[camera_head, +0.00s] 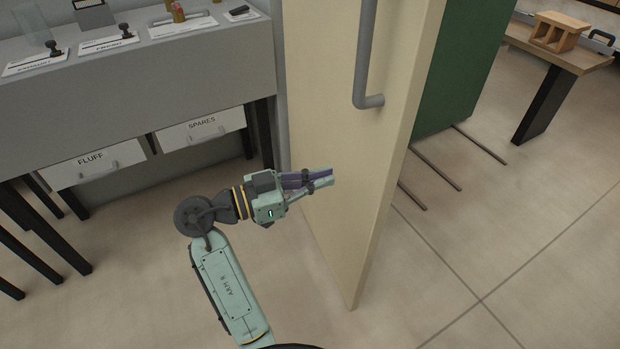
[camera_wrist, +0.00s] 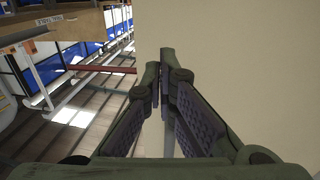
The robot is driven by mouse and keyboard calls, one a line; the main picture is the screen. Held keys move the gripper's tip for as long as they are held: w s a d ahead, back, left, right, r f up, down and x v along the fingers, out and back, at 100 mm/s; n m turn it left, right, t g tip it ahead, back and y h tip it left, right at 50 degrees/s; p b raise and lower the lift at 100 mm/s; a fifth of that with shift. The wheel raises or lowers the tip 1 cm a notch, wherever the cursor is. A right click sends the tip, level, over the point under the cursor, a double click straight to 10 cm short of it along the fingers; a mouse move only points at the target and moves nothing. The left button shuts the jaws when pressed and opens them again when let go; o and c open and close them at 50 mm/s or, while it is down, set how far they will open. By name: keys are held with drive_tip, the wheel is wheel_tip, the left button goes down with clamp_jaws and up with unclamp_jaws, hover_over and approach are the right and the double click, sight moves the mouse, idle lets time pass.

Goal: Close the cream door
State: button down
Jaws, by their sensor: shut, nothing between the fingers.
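The cream door (camera_head: 345,150) stands ajar in the head view, turned edge-on toward me, with a grey bar handle (camera_head: 365,60) on its upper part. Its flat face also fills the right side of the wrist view (camera_wrist: 255,70). My gripper (camera_head: 330,178) is shut and empty, in front of the door's face, below the handle. In the wrist view its fingertips (camera_wrist: 160,85) are together close to the door face. I cannot tell whether they touch it.
A grey counter (camera_head: 150,90) with drawers marked FLUFF (camera_head: 92,165) and SPARES (camera_head: 202,130) stands at left. A green panel (camera_head: 460,75) stands behind the door, with thin rods on the floor. Floor at right front is clear.

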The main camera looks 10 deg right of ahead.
sight(376, 165)
drive_tip(key=p+x, duration=0.2)
drive_tip(key=x, duration=0.7)
drive_tip(key=shift+d, duration=0.1)
